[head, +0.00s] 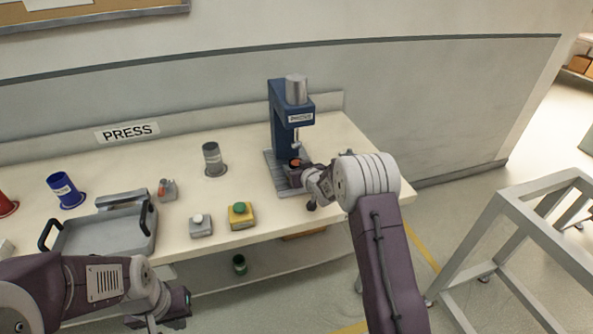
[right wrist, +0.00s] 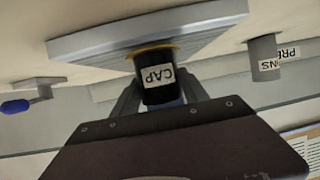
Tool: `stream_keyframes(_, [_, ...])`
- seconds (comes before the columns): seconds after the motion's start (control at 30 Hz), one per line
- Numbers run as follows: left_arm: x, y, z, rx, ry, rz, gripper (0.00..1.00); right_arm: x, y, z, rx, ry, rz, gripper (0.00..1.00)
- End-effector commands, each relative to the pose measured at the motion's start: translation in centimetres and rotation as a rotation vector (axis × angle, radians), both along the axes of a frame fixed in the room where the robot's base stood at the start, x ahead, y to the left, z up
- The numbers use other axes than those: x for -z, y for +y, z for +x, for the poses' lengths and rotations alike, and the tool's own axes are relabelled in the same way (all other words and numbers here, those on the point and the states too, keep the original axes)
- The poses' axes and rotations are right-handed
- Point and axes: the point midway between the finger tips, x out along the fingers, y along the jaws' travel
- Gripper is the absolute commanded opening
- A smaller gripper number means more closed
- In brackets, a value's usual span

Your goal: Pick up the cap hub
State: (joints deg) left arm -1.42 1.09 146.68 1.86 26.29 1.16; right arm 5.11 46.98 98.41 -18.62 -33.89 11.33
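The cap hub (right wrist: 156,82) is a black cylinder with a white CAP label, seen upside down in the right wrist view. It stands on the grey base plate (right wrist: 100,35) of the press, with an orange-yellow ring at its foot. My right gripper (right wrist: 160,88) has one finger on each side of the hub; whether they touch it is unclear. In the head view the right gripper (head: 302,172) is at the front of the blue press (head: 287,122), hiding most of the hub. My left gripper (head: 168,312) is low at the left, partly cut off.
A blue cup (head: 66,190) is farther left. A metal frame (head: 530,235) stands right.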

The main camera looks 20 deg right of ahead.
Motion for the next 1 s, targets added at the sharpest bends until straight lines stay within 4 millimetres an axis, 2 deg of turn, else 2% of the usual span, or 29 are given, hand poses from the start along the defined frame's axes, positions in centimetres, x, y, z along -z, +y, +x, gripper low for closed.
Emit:
stream_keyframes(0.03, [0.0, 0.0, 0.0, 0.000, 0.000, 0.000, 0.00, 0.0, 0.0, 0.0, 0.000, 0.000, 0.000, 0.35])
stream_keyframes(0.17, [0.0, 0.0, 0.0, 0.000, 0.000, 0.000, 0.00, 0.0, 0.0, 0.0, 0.000, 0.000, 0.000, 0.00])
stream_keyframes(0.5, [-0.1, 0.0, 0.0, 0.000, 0.000, 0.000, 0.00, -0.6, 0.0, 0.0, 0.000, -0.003, -0.001, 0.00])
stream_keyframes(0.63, [-0.5, 0.0, 0.0, 0.000, 0.000, 0.000, 0.00, -2.4, 0.0, 0.1, -0.001, -0.006, -0.001, 0.00])
stream_keyframes(0.73, [-1.1, 0.0, 0.0, 0.000, 0.000, 0.000, 0.00, -4.9, 0.0, 0.1, -0.001, -0.008, -0.001, 0.00])
stream_keyframes(0.8, [-1.4, 0.0, 0.0, 0.000, 0.000, 0.000, 0.00, -5.7, -1.9, -0.7, 0.006, -0.004, -0.001, 0.00])
stream_keyframes(1.0, [-2.7, 0.0, 0.0, 0.000, 0.000, 0.000, 0.00, -8.3, -5.8, -2.5, 0.005, -0.004, -0.001, 0.00])
